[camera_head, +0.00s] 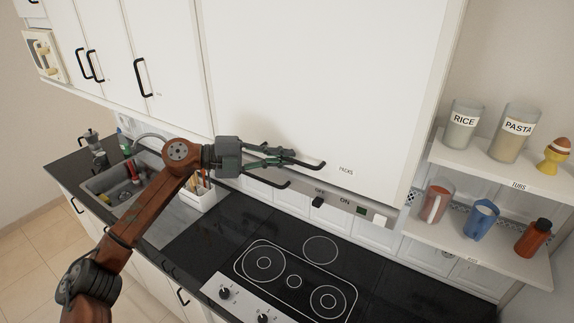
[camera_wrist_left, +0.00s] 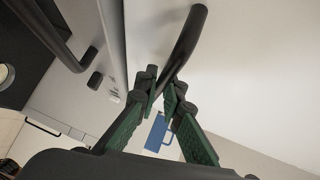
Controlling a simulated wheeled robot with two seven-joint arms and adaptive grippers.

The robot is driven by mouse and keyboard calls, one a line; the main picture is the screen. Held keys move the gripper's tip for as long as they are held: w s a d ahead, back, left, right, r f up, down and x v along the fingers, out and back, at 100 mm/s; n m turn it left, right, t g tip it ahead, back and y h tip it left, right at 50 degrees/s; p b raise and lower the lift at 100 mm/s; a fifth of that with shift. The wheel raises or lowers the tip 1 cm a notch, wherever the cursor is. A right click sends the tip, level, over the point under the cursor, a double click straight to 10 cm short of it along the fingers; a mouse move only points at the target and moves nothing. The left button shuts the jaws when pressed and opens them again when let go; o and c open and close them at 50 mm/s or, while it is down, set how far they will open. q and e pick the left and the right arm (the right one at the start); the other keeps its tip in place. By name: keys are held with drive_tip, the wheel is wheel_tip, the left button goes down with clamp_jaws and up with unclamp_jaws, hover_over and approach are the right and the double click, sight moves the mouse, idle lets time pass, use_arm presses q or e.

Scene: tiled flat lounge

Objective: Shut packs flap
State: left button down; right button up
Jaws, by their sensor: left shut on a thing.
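The packs flap (camera_head: 320,80) is a large white panel, labelled PACKS near its lower edge. It hangs down in front of the wall cabinet, and I cannot tell whether a gap is left behind it. A black bar handle (camera_head: 313,167) is on its lower part. My left gripper (camera_head: 284,157) is shut on this handle. In the left wrist view the black handle (camera_wrist_left: 187,38) curves down between the green-padded fingers of my left gripper (camera_wrist_left: 164,88). My right gripper is in neither view.
Below the flap is a grey hood strip with an OFF/ON slider (camera_head: 318,202) and a second black handle (camera_head: 288,184). A black hob (camera_head: 295,280) lies beneath. Shelves with jars (camera_head: 464,124) and mugs stand right. The sink (camera_head: 118,187) and utensil holder (camera_head: 197,196) are left.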

use_arm(q)
drive_tip(key=shift+w+r, duration=0.1)
drive_tip(key=shift+r, duration=0.05)
drive_tip(key=c, duration=2.3)
unclamp_jaws()
drive_tip(key=shift+w, duration=0.15)
drive_tip(key=shift+c, duration=0.2)
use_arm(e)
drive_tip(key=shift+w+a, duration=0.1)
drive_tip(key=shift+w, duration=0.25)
use_arm(q)
drive_tip(key=shift+a, duration=0.55)
drive_tip(key=v, duration=1.1)
drive_tip(key=shift+s, duration=0.35)
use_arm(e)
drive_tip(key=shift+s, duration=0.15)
use_arm(q)
drive_tip(key=shift+d, duration=0.2)
